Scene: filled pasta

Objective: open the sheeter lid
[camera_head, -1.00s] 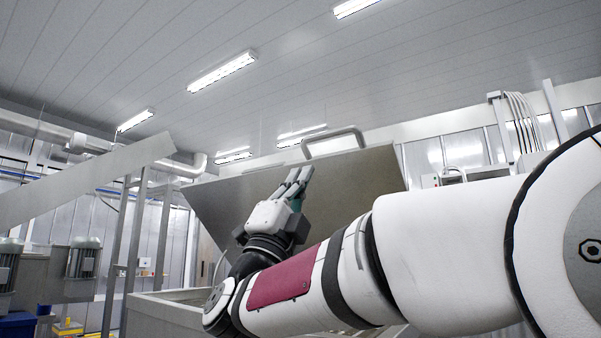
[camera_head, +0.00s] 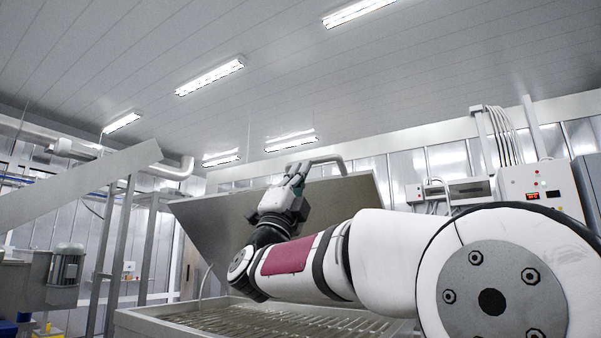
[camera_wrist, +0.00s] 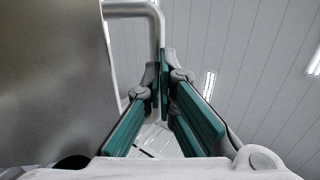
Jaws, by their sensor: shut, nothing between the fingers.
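The sheeter lid (camera_head: 345,202) is a grey metal panel standing raised and tilted above its open trough (camera_head: 262,322) in the head view. A bent tube handle (camera_head: 332,159) sits on its top edge. My gripper (camera_head: 297,172) is in front of the lid near the handle, with its teal fingers pointing up. In the wrist view the lid (camera_wrist: 55,80) fills the left side and the handle (camera_wrist: 152,10) bends down behind the fingertips. My gripper (camera_wrist: 164,78) has its tips together and holds nothing. Whether a finger touches the handle or lid, I cannot tell.
A slanted metal chute (camera_head: 80,185) on posts stands at the left, with a motor (camera_head: 67,265) below it. A control box with a red display (camera_head: 540,190) is on the right. My arm crosses the front right. Open space lies above the lid.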

